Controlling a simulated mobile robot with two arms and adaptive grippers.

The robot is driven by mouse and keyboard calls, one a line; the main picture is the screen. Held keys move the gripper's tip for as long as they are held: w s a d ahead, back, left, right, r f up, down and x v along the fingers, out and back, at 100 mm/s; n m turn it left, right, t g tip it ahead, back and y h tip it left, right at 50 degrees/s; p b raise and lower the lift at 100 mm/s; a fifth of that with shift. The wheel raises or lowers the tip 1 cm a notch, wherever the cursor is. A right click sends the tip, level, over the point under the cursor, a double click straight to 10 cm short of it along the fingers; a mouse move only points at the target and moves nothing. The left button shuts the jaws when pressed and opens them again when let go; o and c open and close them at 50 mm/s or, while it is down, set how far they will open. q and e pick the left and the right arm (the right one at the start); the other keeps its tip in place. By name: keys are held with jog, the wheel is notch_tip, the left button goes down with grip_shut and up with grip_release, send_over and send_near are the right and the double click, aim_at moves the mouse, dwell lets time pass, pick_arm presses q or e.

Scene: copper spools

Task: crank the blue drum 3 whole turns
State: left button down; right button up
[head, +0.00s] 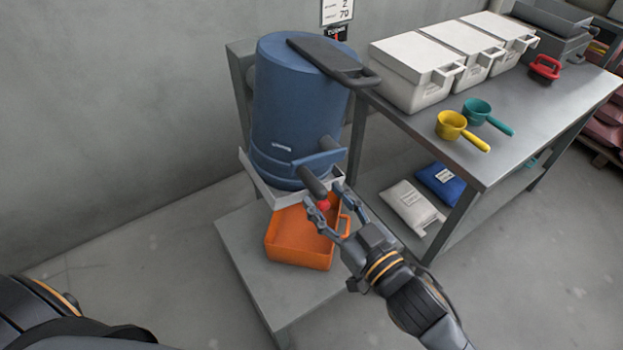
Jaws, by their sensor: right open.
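The blue drum (290,110) stands upright on a grey stand, with a dark lid-like piece with a handle (335,62) on its top. A dark crank arm (312,183) comes off its lower front and ends near a red knob (323,205). My right gripper (323,194) is open, with its fingers apart on either side of the red knob; I cannot tell whether they touch it. An orange bin (297,245) sits below the drum's spout (275,195). My left arm shows at the lower left, but its gripper is out of the picture.
A metal table (430,148) at the right holds white lidded bins (412,80), a yellow scoop (452,125), a teal scoop (477,110) and a red-handled item (545,67). White (410,203) and blue (445,182) bags lie on its lower shelf. The floor left of the stand is clear.

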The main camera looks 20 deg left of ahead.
aim_at(312, 184)
jog(key=x, duration=0.5)
jog(key=shift+w+a, duration=0.15)
jog(key=shift+a, duration=0.05)
grip_shut()
